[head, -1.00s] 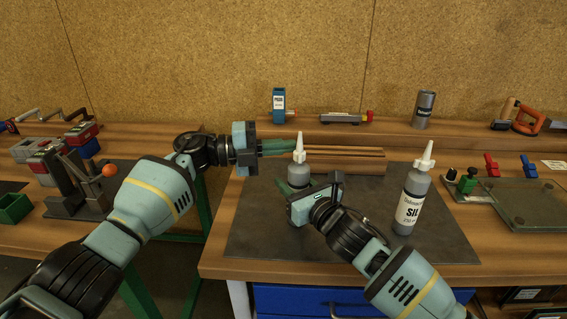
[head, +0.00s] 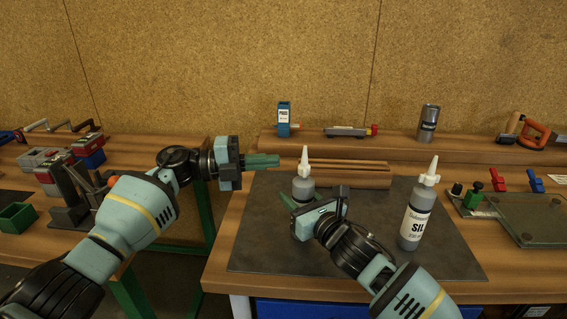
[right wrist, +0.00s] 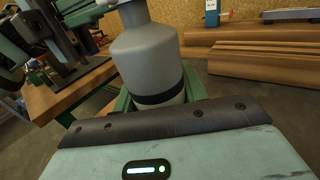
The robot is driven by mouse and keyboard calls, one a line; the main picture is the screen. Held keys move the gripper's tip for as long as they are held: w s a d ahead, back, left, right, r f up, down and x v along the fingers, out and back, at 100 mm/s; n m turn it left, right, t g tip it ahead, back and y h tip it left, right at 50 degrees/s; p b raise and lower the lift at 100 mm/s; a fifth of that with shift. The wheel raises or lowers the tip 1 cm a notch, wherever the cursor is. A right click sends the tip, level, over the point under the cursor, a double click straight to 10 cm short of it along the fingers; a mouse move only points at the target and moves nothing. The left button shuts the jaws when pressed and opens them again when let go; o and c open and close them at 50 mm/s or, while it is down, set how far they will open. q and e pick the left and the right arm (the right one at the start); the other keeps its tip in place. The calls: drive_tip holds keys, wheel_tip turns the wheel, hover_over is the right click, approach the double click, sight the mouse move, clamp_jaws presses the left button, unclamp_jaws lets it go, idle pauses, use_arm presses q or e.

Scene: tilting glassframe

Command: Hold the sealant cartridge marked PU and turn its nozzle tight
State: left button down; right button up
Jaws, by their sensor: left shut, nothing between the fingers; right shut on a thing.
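A grey cartridge (head: 303,189) with a white cone nozzle (head: 304,160) stands upright on the dark mat (head: 262,222); no marking on it can be read. My right gripper (head: 298,206) is shut on its lower body. The right wrist view shows the grey body (right wrist: 147,55) with a dark band low down between green fingers; its nozzle is out of that frame. My left gripper (head: 277,160) is shut and empty, its green fingers pointing right, just left of the nozzle and apart from it. A second grey cartridge (head: 417,212), labelled SIL, stands upright to the right.
A wooden step (head: 350,175) lies behind the grey cartridge. A shelf behind holds a blue box (head: 284,118), a small tool (head: 348,131) and a grey can (head: 428,123). A glass plate fixture (head: 520,217) is at right. The mat between the two cartridges is partly covered by my right arm.

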use_arm(q)
drive_tip(key=c, duration=2.1)
unclamp_jaws()
drive_tip(key=a, duration=0.2)
drive_tip(key=s+a, duration=0.1)
drive_tip(key=a, duration=0.4)
drive_tip(key=shift+s+a, duration=0.1)
drive_tip(key=shift+s, duration=0.15)
